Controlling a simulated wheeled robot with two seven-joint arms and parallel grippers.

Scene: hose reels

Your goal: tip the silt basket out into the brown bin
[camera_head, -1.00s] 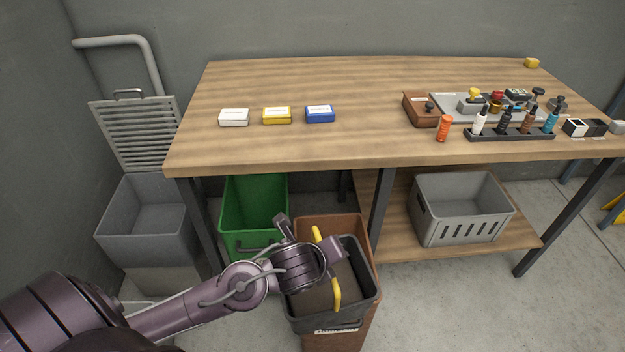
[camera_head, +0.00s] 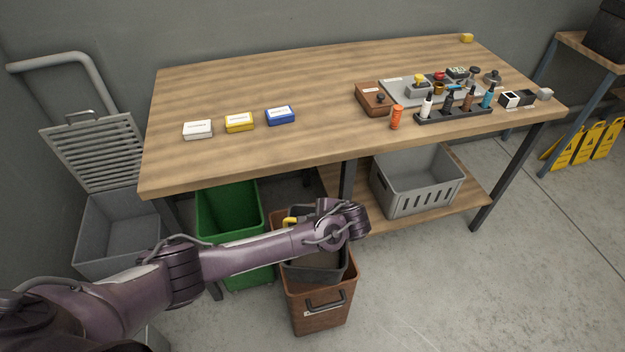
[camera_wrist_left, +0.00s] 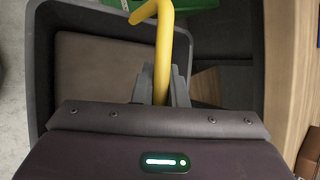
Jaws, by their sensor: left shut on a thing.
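The silt basket (camera_head: 318,272) is dark grey with a yellow handle (camera_head: 290,221). It is at the mouth of the brown bin (camera_head: 322,310), under my left forearm; whether it rests on the rim is unclear. It looks roughly upright. In the left wrist view the basket's grey wall (camera_wrist_left: 42,70) surrounds a flat brown fill of silt (camera_wrist_left: 95,65). My left gripper (camera_wrist_left: 157,88) is shut on the yellow handle, which also shows there (camera_wrist_left: 163,40). My arm hides the gripper's fingers in the head view. My right gripper is not in view.
A green bin (camera_head: 228,210) stands left of the brown bin. A wooden workbench (camera_head: 240,160) stands behind, with small boxes and bottles on top. A grey crate (camera_head: 415,185) sits on its lower shelf. A grey tub (camera_head: 110,235) with a raised grate (camera_head: 95,150) is at left.

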